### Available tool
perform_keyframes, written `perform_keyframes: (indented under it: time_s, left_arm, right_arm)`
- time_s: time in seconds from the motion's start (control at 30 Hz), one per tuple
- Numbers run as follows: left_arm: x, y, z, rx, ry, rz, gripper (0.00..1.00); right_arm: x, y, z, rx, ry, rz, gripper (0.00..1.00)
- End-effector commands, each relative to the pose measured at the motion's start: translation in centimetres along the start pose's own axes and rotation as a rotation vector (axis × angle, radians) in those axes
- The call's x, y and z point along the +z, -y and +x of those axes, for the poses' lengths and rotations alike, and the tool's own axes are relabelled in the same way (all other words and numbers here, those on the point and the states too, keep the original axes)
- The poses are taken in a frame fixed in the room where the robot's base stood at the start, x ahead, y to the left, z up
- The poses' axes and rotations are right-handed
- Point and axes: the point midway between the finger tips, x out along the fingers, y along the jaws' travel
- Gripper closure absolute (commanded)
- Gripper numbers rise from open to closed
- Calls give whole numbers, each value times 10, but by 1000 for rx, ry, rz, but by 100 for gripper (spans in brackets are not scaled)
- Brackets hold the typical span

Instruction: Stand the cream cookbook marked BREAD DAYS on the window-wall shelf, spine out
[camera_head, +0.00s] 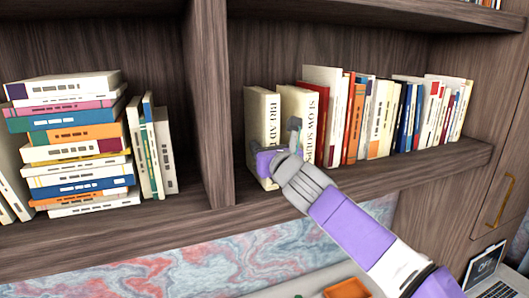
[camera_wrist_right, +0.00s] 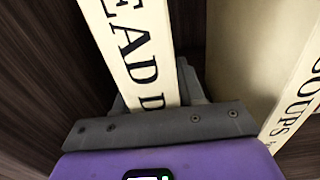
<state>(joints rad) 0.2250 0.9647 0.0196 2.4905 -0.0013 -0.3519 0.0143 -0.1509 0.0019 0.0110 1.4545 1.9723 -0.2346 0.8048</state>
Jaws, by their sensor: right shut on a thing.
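The cream cookbook (camera_head: 262,108) stands upright on the wooden shelf (camera_head: 335,178), just right of the upright divider. Its spine faces out, with "BREAD..." partly readable; my gripper hides the lower part. My right gripper (camera_head: 277,150) is shut on the cookbook's lower spine. The right wrist view shows the spine (camera_wrist_right: 133,50), lettered "EAD D", between the fingers. A cream book marked SLOW SOUPS (camera_head: 298,108) stands to its right, with a narrow gap between them in the wrist view. My left gripper is not in view.
A row of upright books (camera_head: 385,115) fills the shelf to the right. The wooden divider (camera_head: 208,100) stands close on the left. Beyond it are a stack of lying books (camera_head: 75,150) and several upright ones. A laptop (camera_head: 497,287) sits below at the lower right.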

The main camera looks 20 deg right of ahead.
Motion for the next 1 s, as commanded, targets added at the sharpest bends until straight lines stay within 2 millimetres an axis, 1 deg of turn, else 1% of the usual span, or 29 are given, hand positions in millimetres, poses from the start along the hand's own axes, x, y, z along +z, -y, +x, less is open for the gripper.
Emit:
perform_keyframes:
  time_s: [0.03, 0.17, 0.2, 0.33, 0.67, 0.77, 0.87, 1.0]
  left_arm:
    - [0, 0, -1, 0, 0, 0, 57]
    - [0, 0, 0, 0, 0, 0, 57]
    - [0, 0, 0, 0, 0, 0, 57]
    - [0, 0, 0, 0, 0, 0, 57]
    - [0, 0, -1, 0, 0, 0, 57]
    - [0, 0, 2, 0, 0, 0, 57]
    - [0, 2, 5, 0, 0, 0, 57]
    - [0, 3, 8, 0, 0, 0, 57]
  right_arm:
    - [3, 0, -1, 2, 5, 0, 100]
    - [2, 0, -1, 2, 5, 0, 100]
    - [0, 0, 0, 0, -2, 0, 55]
    - [0, 0, 0, 0, -1, 0, 36]
    - [1, 0, -1, 0, 0, 0, 36]
    - [1, 0, -11, 1, 2, 1, 36]
    - [1, 0, -27, 1, 2, 1, 36]
    - [1, 0, -57, 1, 3, 1, 36]
